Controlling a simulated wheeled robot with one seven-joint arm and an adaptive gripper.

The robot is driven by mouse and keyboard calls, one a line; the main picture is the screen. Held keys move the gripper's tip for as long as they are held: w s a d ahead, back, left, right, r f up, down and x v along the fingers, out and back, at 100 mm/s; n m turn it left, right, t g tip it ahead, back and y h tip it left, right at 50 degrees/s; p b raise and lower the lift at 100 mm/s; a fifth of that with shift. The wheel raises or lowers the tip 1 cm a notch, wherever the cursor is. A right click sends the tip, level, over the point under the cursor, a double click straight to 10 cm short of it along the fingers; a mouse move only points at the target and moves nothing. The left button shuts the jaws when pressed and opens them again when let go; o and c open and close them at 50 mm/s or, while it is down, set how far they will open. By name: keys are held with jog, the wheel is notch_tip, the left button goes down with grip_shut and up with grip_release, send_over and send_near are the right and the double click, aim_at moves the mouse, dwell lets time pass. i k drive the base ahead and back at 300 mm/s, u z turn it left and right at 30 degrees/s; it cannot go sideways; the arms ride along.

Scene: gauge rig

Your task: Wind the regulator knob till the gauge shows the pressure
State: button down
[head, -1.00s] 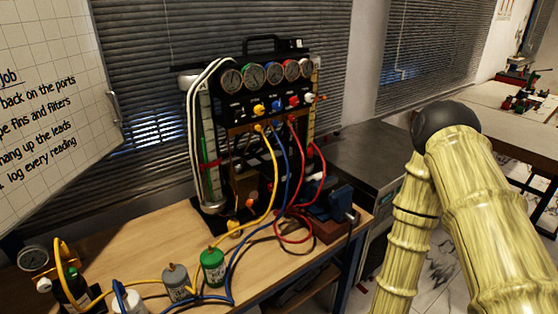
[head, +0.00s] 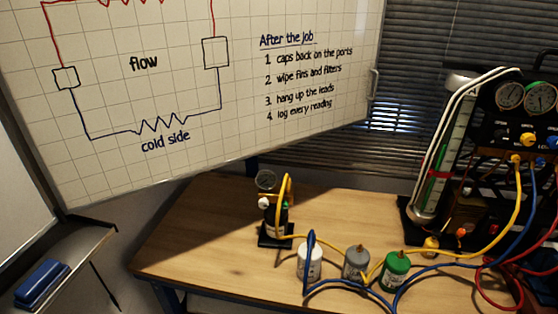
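A small round gauge (head: 266,180) tops a dark regulator unit (head: 275,225) on the wooden bench, left of the bottles. A pale knob (head: 265,203) shows on its left side, and a yellow hose joins it. The dial is too small to read. A black manifold rig (head: 500,125) with several dial gauges (head: 509,95) and yellow and blue knobs (head: 528,139) stands at the right, cut off by the frame edge. My gripper is out of view.
White, grey and green bottles (head: 395,270) stand along the bench front among yellow, blue and red hoses (head: 440,268). The bench top (head: 190,230) is clear at left. A whiteboard (head: 200,90) hangs above; a blue eraser (head: 42,284) lies on a ledge at lower left.

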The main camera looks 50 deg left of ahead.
aim_at(263, 203)
jog(key=u, duration=1.5)
